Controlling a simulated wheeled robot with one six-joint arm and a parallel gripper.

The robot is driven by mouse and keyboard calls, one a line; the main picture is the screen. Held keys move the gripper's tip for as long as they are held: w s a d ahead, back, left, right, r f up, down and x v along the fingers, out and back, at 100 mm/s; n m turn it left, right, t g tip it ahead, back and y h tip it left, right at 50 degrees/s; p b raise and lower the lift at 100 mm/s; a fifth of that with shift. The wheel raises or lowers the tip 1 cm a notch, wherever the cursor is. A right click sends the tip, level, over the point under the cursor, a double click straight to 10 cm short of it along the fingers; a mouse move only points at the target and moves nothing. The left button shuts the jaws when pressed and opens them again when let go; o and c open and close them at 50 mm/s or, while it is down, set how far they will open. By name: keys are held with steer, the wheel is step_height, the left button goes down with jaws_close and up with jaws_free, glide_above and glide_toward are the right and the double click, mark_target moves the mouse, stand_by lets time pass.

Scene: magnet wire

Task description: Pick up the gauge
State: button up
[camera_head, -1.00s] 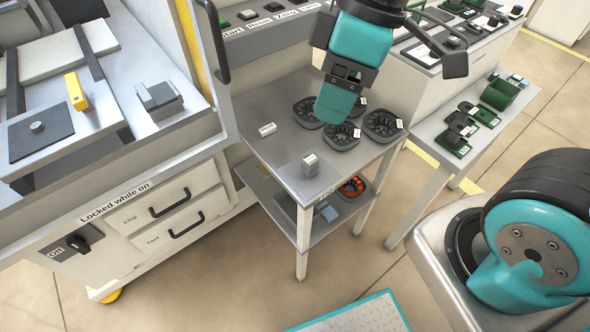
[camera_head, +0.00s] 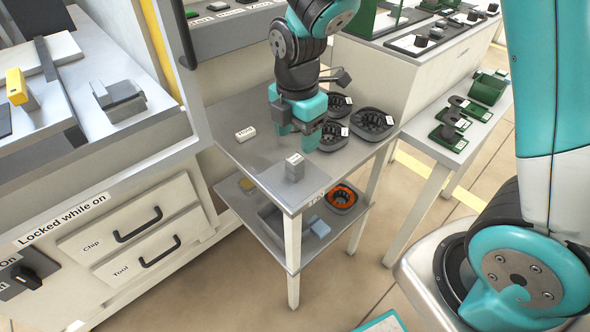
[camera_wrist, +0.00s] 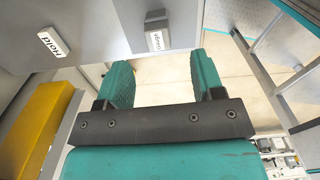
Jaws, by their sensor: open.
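The gauge (camera_head: 295,172) is a small grey block with a pale top label, standing near the front corner of the grey table's top (camera_head: 262,160). In the wrist view its "Gauge" label (camera_wrist: 155,41) shows beyond the fingertips, roughly centred between them. My gripper (camera_head: 296,131) points down over the table, behind the gauge in the head view. Its teal fingers are apart with nothing between them; they also show in the wrist view (camera_wrist: 162,78). The gauge is outside the fingers.
A small white block (camera_head: 245,133) lies left of my gripper; a "Hold" label (camera_wrist: 52,43) shows in the wrist view. Dark round slotted trays (camera_head: 371,124) stand behind and right. The lower shelf holds an orange-ringed tray (camera_head: 342,197). A machine with drawers (camera_head: 135,225) stands left.

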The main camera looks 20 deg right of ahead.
mark_target(294, 158)
steer(key=f, duration=0.5)
steer(key=f+b, duration=0.1)
steer(key=f, duration=0.2)
steer(key=shift+a, duration=0.25)
steer(key=c, duration=1.1)
steer(key=shift+c, duration=0.2)
